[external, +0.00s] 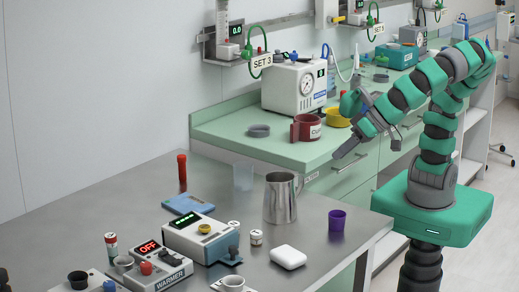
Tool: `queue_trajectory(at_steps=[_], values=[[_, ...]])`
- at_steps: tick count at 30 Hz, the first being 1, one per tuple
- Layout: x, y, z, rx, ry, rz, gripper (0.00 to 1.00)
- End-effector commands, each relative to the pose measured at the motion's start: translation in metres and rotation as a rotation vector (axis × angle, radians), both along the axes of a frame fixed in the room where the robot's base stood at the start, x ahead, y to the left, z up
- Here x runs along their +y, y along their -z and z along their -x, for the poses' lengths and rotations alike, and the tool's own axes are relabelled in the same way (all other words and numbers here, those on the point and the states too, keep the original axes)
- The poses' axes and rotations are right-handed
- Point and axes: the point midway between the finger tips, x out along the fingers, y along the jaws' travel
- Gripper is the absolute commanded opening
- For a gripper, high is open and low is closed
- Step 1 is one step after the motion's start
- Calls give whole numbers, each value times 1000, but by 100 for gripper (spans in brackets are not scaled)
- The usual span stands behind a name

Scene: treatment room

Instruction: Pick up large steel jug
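The large steel jug (281,203) stands upright on the steel table (130,205), near its right end. It is shiny metal, with a handle at its upper right. My gripper (346,142) is in the air above and to the right of the jug, apart from it. Its grey fingers point down and to the left. The two fingers look spread apart with nothing between them.
A purple cup (337,221) stands right of the jug, and a white case (288,257) lies in front. A clear beaker (243,176) stands behind left. A device with a green display (202,238) is at left. A green counter (225,128) with a red mug (306,127) is behind.

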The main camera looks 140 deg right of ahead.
Motion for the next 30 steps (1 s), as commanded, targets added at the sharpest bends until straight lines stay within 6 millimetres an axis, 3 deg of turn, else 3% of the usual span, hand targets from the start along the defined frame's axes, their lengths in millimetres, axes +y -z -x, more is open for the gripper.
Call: queue_trajectory(at_steps=[1,6,12,24,30], values=[[-16,32,13,0,104,4,31],[-55,78,50,-58,392,22,31],[-74,93,67,-105,521,38,31],[-122,134,59,-104,528,37,31],[-134,144,56,-109,524,37,31]])
